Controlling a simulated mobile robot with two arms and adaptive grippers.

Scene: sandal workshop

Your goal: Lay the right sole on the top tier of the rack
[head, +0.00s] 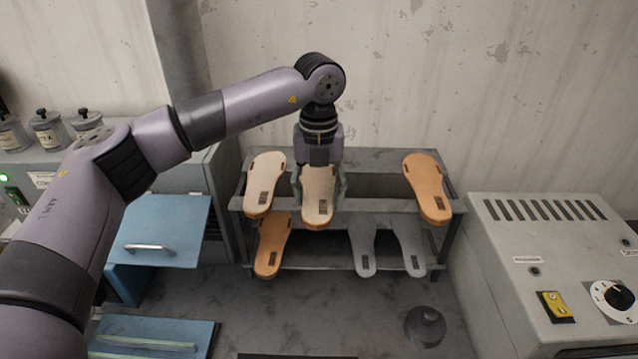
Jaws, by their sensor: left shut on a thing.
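The rack (385,211) is a grey two-tier metal frame against the back wall. My left gripper (319,182) reaches down from above to its top tier and is shut on a pale beige sole (318,205). The held sole leans at the front rail, beside another pale beige sole (264,188) to its left. I cannot tell whether the held sole rests on the rail. The fingers show at both sides of the sole. My right gripper is not in view.
An orange-tan sole (427,187) sits at the top tier's right end. The lower tier holds another tan sole (271,247) and two grey soles (363,249). The top tier is free between the held sole and the right one.

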